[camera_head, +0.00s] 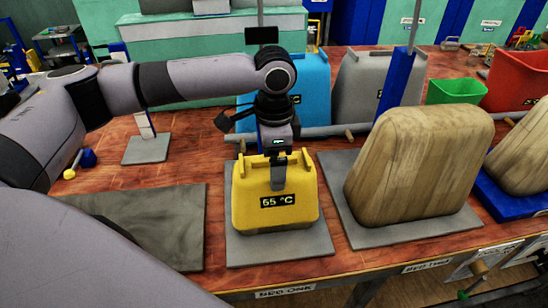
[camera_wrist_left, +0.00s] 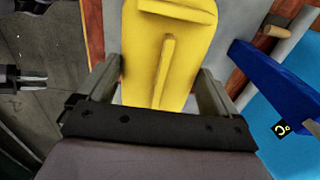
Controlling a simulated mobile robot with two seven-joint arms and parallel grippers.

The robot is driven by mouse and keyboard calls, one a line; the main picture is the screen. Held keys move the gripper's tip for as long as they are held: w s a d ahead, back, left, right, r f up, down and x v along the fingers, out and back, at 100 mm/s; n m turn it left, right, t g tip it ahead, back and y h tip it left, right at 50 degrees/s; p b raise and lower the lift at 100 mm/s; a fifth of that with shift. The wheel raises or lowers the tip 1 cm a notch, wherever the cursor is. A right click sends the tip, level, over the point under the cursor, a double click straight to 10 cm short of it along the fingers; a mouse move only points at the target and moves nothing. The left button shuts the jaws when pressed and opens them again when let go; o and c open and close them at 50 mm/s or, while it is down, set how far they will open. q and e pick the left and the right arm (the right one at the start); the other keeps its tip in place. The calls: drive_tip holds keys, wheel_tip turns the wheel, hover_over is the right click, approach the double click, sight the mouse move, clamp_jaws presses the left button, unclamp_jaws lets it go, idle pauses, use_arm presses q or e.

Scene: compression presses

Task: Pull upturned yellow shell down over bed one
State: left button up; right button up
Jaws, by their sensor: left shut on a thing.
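The yellow shell (camera_head: 274,208), marked 65 °C, sits upright on the grey plate (camera_head: 285,249) behind the BED ONE label (camera_head: 284,291). Its wide end is down and its label reads the right way up. No wooden form shows at this bed; anything under the shell is hidden. My left gripper (camera_head: 277,178) points down at the shell's top and is shut on it. In the left wrist view the yellow shell (camera_wrist_left: 168,50) lies between the two fingers (camera_wrist_left: 160,85). What looks like my right gripper (camera_wrist_left: 30,79) is at that view's left edge, its opening unclear.
A wooden form (camera_head: 415,165) stands bare on bed two, right of the shell. Blue (camera_head: 315,85) and grey (camera_head: 365,88) shells stand behind, past a grey rail (camera_head: 330,129). A green bin (camera_head: 455,91) is at the right. A dark mat (camera_head: 150,225) lies to the left.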

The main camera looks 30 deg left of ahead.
use_arm(q)
drive_tip(key=shift+f, duration=0.1)
drive_tip(key=o, duration=1.3)
drive_tip(key=shift+r, duration=3.55)
